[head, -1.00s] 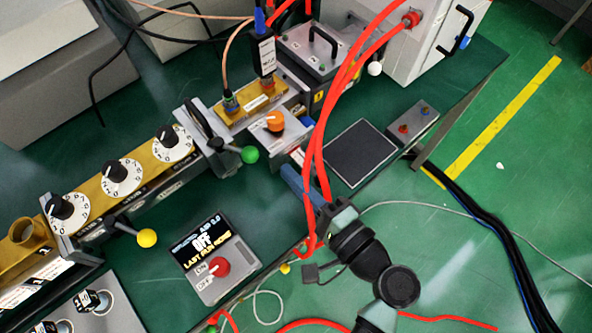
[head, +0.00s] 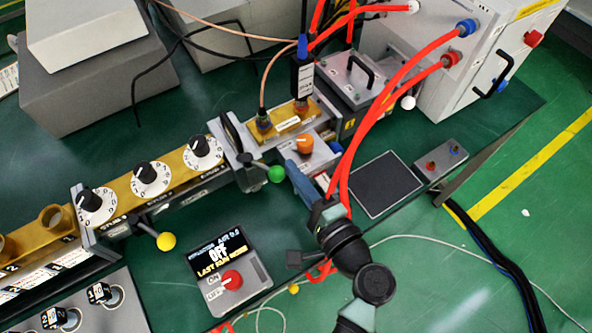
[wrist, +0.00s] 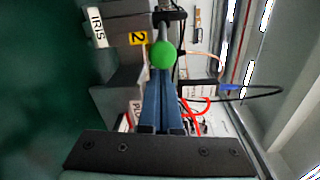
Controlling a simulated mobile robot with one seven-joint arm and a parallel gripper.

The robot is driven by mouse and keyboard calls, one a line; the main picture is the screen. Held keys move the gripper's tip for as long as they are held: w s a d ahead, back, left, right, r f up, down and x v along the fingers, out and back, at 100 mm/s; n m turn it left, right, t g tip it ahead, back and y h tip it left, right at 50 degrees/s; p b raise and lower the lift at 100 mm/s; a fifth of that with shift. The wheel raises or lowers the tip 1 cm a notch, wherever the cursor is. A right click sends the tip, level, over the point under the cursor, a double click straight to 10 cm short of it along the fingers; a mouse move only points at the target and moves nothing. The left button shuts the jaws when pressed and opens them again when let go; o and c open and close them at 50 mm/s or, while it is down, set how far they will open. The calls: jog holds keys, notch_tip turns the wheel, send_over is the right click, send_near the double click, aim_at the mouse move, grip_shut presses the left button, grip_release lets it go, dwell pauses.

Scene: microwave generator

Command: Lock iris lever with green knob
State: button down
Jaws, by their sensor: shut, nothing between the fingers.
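The green knob (head: 276,173) is a ball at the end of the iris lever, which sticks out from the dark iris housing (head: 243,170) on the brass rail. My gripper (head: 290,165) has its blue fingers together just right of the knob in the head view. In the wrist view the green knob (wrist: 162,55) sits just beyond the closed fingertips (wrist: 161,78), with the lever rod (wrist: 164,27) behind it. Whether the fingers touch the knob I cannot tell. An "IRIS" label (wrist: 97,27) shows upper left in the wrist view.
An orange knob (head: 304,145) and red hoses (head: 392,95) are close to my gripper. A yellow-knobbed lever (head: 166,241) and a control box with a red knob (head: 232,280) lie to the left. A black pad (head: 385,184) lies on the right.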

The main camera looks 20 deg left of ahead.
jog(key=shift+s+m+t, duration=0.25)
jog(key=shift+m+t, duration=0.05)
jog(key=shift+s+m+t+h, duration=0.35)
jog(key=shift+m+t+h, duration=0.05)
jog(key=shift+h, duration=0.2)
jog(key=shift+s+a+m+t+h, duration=0.2)
jog(key=shift+s+m+t+h, duration=0.1)
jog(key=shift+s, duration=0.25)
jog(key=shift+s+a+m+t+h, duration=0.25)
jog(key=shift+s+h, duration=0.05)
jog(key=shift+s, duration=0.3)
jog(key=shift+s+a+m+t+h, duration=0.2)
jog(key=shift+s+m+t+h, duration=0.1)
jog(key=shift+s, duration=0.25)
jog(key=shift+s, duration=0.15)
